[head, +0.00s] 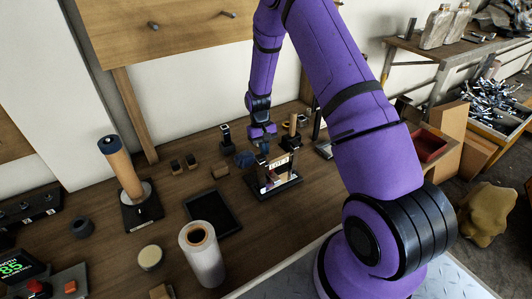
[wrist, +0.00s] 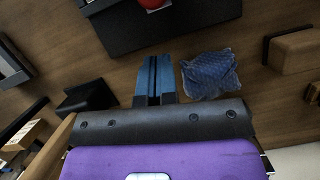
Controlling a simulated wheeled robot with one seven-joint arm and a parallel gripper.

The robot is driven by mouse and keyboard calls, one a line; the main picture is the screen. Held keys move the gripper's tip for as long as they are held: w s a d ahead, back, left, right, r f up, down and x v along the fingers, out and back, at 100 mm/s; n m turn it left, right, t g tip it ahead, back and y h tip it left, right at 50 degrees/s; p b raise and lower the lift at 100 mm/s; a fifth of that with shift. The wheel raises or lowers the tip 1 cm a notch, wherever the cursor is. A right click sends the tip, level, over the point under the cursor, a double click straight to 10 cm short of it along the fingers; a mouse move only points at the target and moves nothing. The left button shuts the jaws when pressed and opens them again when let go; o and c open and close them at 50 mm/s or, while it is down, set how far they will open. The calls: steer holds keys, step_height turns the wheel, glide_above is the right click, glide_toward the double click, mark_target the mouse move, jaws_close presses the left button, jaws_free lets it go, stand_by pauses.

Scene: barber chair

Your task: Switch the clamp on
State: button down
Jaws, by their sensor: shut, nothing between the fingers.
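My gripper (head: 264,149) hangs over the bench, its blue fingers together and empty. In the wrist view the shut fingers (wrist: 154,80) point toward a black base (wrist: 185,28) with a red round part (wrist: 152,3) at the top edge. In the head view a device with a black base and a small lettered plate (head: 279,168) stands just below and in front of the gripper. The lettering is too small to read surely. I cannot tell for certain which device is the clamp or where its switch is. The fingers look apart from the black base.
A crumpled blue cloth (wrist: 209,74) lies right of the fingers; it also shows in the head view (head: 244,159). A black tray (head: 213,215), a white cylinder (head: 203,258) and a stand with a wooden roller (head: 123,168) are to the left. A wooden block (wrist: 292,49) lies right.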

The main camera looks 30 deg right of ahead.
steer(key=v, duration=0.9)
steer(key=shift+r, duration=0.45)
steer(key=shift+s, duration=0.1)
steer(key=s+a+r+t, duration=0.25)
steer(key=s+r, duration=0.25)
steer(key=r, duration=0.7)
steer(key=s+a+r+t, duration=0.25)
steer(key=s+r, duration=0.35)
steer(key=r, duration=0.7)
steer(key=s+a+r+n+t, duration=0.1)
steer(key=s+r, duration=0.3)
steer(key=s, duration=0.7)
steer(key=s+a+r+t, duration=0.3)
steer(key=s+r, duration=0.2)
steer(key=s, duration=0.7)
steer(key=shift+a+n+h, duration=0.2)
steer(key=shift+n+h, duration=0.1)
steer(key=shift+n, duration=0.1)
